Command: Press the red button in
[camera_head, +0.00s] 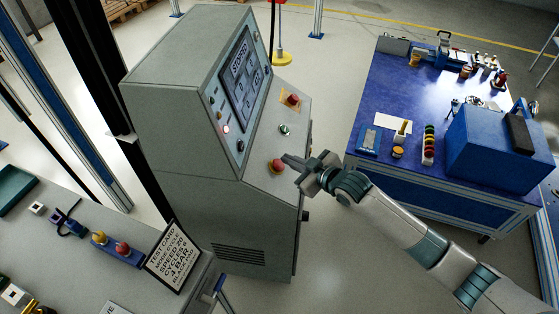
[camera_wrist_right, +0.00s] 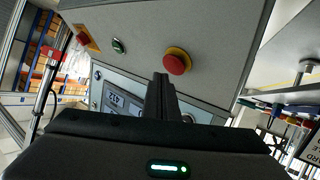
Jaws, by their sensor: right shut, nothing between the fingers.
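A red mushroom button (camera_head: 276,166) on a yellow ring sits on the sloped panel of the grey console (camera_head: 190,95). It also shows in the right wrist view (camera_wrist_right: 176,63), just right of the fingertips. My right gripper (camera_head: 289,160) is shut and empty, its fingers pointing left at the panel beside this button. The fingertips (camera_wrist_right: 161,78) show close to it in the wrist view; I cannot tell whether they touch. A second red button (camera_head: 291,99) on a yellowish plate and a green button (camera_head: 284,129) sit farther up the panel. My left gripper is out of view.
A blue workbench (camera_head: 395,90) with tools and a blue box (camera_head: 500,150) stands at the right, behind my right arm. Floor shows between console and workbench.

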